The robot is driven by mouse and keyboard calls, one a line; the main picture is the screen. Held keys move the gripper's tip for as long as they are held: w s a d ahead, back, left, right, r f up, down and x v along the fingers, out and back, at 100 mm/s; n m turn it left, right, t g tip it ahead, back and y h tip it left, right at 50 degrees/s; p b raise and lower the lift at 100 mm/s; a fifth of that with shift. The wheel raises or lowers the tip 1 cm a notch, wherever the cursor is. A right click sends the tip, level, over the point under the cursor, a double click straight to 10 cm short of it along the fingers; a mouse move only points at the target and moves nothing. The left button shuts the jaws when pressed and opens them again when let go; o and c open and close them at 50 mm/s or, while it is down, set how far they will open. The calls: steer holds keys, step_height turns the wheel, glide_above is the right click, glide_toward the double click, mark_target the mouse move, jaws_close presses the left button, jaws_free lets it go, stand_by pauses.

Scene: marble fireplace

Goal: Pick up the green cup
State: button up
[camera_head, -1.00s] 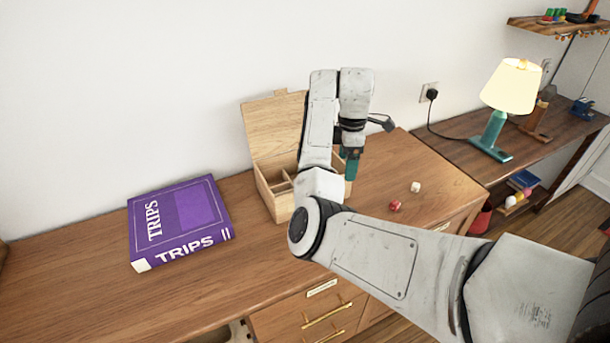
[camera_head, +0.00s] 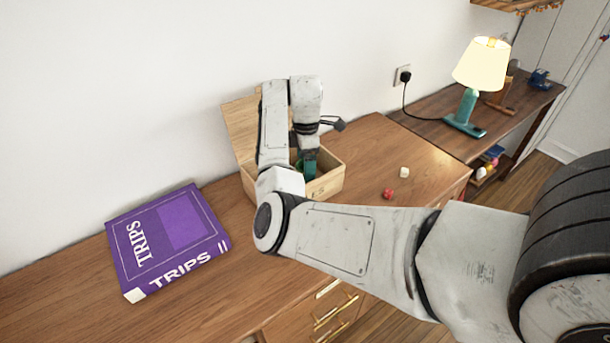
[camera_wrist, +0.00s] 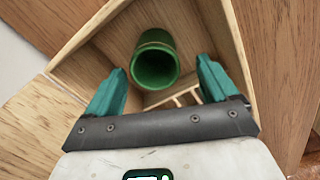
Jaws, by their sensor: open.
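The green cup (camera_wrist: 155,64) is in the wrist view, inside a compartment of the wooden box, its open mouth facing the camera. My gripper (camera_wrist: 160,85) is open, with one teal finger to the left of the cup and one to the right in the picture. The cup lies a little beyond the fingertips, with nothing held. In the head view my gripper (camera_head: 308,165) reaches down into the wooden box (camera_head: 328,182), whose lid (camera_head: 241,126) stands open against the wall. The cup cannot be made out clearly there, as my arm covers much of the box.
A purple book (camera_head: 168,240) lies left of the box. A red die (camera_head: 389,194) and a white die (camera_head: 404,172) lie to its right. A lit lamp (camera_head: 482,64) stands on the shelf further right. Low wooden dividers (camera_wrist: 180,98) show inside the box.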

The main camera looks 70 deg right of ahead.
steer(key=shift+w+d+f, duration=0.1)
steer(key=shift+d+f, duration=0.05)
steer(key=shift+f, duration=1.15)
steer(key=shift+d+f, duration=0.1)
steer(key=shift+f, duration=1.2)
steer(key=c, duration=1.1)
